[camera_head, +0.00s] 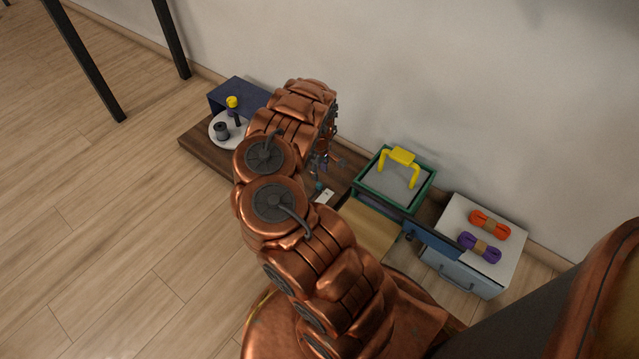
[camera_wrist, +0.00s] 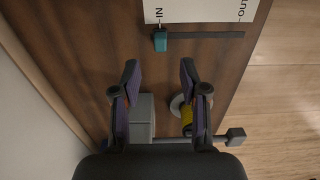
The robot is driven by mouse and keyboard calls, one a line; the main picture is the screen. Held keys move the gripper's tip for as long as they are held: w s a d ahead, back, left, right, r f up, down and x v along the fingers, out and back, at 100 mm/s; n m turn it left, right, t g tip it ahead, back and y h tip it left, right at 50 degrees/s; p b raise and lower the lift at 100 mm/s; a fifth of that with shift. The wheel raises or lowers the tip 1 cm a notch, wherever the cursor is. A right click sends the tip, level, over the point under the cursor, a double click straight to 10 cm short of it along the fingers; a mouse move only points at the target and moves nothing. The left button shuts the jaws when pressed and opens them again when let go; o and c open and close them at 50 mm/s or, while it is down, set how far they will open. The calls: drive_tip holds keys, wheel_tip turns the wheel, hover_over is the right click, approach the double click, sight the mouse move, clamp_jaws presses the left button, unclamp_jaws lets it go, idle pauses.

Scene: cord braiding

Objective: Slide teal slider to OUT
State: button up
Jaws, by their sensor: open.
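The teal slider (camera_wrist: 160,40) sits at the IN end of a dark straight track (camera_wrist: 205,35) in the wrist view. A white label (camera_wrist: 200,10) beside the track reads IN near the slider and OUT at the other end, to the right. My gripper (camera_wrist: 159,70) is open and empty, its two dark fingertips apart and short of the slider in the picture. In the head view a small teal spot, likely the slider (camera_head: 319,186), shows beside the white label (camera_head: 325,196). My arm hides most of my gripper there.
A grey block (camera_wrist: 142,115) and a yellow-and-grey part (camera_wrist: 187,118) show between and behind my fingers. On the bench, a green-rimmed box (camera_head: 428,190) with a yellow handle (camera_head: 402,158) and a white cabinet (camera_head: 512,245) with cord bundles (camera_head: 489,225) stand right. A blue box (camera_head: 240,92) stands left.

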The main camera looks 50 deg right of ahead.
sight(319, 184)
wheel_tip(319, 184, down, 8)
drive_tip(key=b, duration=0.3)
drive_tip(key=shift+r+b, duration=0.25)
drive_tip(key=shift+b, duration=0.1)
clamp_jaws()
idle(0.4)
